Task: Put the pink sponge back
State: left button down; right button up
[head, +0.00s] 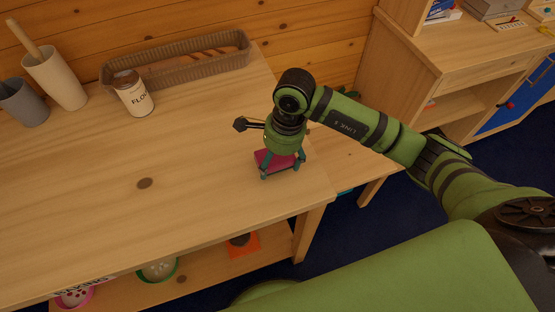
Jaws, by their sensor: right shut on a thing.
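The pink sponge (262,157) is at the right end of the wooden table (190,190), close to its right edge. My right gripper (281,170) points down over it with its teal fingers on either side, shut on the sponge. The gripper and fingers hide part of the sponge. I cannot tell whether the sponge rests on the tabletop or is slightly above it. My left gripper is not in view.
A long brown basket (180,68) lies along the back wall. A flour jar (132,94), a beige cup with a wooden tool (58,78) and a grey cup (22,103) stand left. Bowls and an orange item (243,244) sit on the lower shelf. The table's middle is clear.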

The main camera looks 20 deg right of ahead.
jog(key=shift+f, duration=1)
jog(key=shift+f, duration=0.25)
jog(key=o, duration=0.9)
jog(key=shift+r, duration=0.1)
jog(key=shift+o, duration=0.2)
